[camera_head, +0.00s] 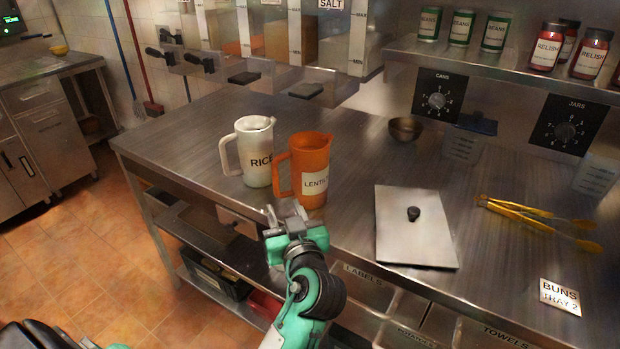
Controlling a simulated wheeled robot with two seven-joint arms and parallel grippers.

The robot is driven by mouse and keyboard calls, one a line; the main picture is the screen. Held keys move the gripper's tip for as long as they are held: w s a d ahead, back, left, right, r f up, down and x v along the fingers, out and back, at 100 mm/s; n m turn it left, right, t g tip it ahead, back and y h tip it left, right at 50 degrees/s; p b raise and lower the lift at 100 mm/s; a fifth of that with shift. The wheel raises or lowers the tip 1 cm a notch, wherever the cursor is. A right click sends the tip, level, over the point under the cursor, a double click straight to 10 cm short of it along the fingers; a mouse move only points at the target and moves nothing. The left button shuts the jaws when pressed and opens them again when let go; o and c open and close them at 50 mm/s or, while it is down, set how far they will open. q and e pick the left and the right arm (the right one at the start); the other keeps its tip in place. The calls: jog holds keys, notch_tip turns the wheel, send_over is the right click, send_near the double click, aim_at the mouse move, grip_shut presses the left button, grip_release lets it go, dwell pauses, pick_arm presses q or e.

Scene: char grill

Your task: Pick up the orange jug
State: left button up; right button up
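The orange jug (310,155) stands upright on the steel counter, with a "LENTILS" label on its front and its handle to the left. A white jug (257,160) labelled "RICE" stands just left of it, handle also to the left. My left gripper (284,210) is at the counter's front edge, in front of and slightly left of the orange jug's base in the picture. I see no hold on the jug, and whether the fingers are open or shut is unclear. My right gripper is not in view.
A flat steel lid (415,240) with a black knob lies right of the orange jug. Yellow-handled tongs (535,215) lie farther right. A small bowl (405,129) and a clear container (461,146) stand at the back. The counter's left end (185,135) is clear.

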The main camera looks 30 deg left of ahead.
aim_at(276, 180)
pick_arm(q)
jog(key=p+x, duration=0.1)
jog(key=x, duration=0.6)
jog(key=shift+w+a, duration=0.15)
jog(key=shift+d+r+p+x, duration=0.15)
jog(key=shift+p+x, duration=0.4)
jog(key=shift+x, duration=0.65)
jog(key=shift+d+r+p+x, duration=0.1)
jog(key=shift+r+p+x, duration=0.3)
jog(key=shift+x, duration=0.85)
jog(key=shift+w+a+f, duration=0.25)
jog(key=shift+w+a, duration=0.05)
jog(key=shift+w, duration=0.1)
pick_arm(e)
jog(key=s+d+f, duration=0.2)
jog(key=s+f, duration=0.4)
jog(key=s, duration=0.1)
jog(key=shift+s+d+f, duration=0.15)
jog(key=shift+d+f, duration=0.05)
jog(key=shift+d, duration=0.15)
pick_arm(q)
grip_shut()
jog(key=shift+r, duration=0.1)
